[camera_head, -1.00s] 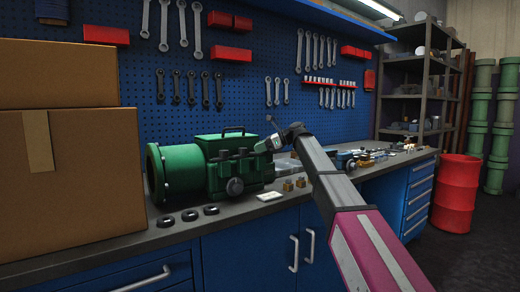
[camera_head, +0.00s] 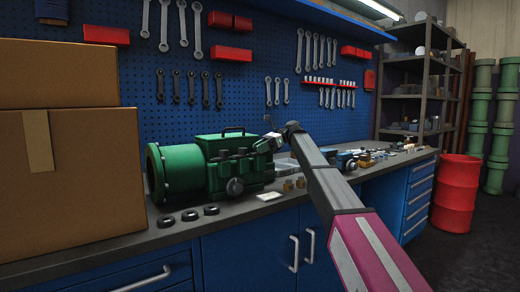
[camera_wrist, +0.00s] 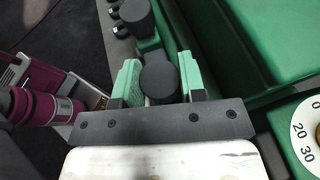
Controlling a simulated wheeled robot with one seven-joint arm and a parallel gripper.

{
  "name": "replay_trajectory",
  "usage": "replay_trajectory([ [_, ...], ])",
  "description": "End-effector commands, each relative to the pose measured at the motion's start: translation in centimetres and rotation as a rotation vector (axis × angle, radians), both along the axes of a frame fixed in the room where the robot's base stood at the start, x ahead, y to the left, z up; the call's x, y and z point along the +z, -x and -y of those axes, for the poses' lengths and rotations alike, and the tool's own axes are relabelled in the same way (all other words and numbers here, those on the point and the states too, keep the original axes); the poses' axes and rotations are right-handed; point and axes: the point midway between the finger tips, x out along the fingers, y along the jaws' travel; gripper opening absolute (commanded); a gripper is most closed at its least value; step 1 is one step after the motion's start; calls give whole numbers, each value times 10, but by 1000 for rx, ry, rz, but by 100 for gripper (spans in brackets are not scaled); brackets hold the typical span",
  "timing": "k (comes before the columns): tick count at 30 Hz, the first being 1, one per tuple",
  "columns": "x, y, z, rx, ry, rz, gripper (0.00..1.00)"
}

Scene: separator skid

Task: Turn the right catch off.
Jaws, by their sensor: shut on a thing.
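The green separator housing (camera_head: 230,172) stands on the workbench, with dark knob-like catches along its front edge. My gripper (camera_head: 262,145) is at the right end of this row. In the wrist view my gripper (camera_wrist: 160,73) has its two pale green fingers on either side of a round dark catch (camera_wrist: 158,82), shut on it. This looks like the right catch. Another dark catch (camera_wrist: 137,14) stands clear of the fingers, farther along the row. The held catch's exact turn is hard to tell.
A numbered white dial (camera_wrist: 306,135) sits at the right of the wrist view. Black rings (camera_head: 190,215) and small brass fittings (camera_head: 288,185) lie on the bench (camera_head: 150,238). Cardboard boxes (camera_head: 75,170) stand at the left, and a pegboard (camera_head: 270,50) is behind.

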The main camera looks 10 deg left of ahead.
Motion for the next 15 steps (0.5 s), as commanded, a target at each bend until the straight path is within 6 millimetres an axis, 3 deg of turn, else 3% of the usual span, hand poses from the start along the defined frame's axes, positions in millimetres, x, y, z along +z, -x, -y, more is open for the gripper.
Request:
replay_trajectory([
  [15, 0, 0, 0, 69, 1, 0, 14],
])
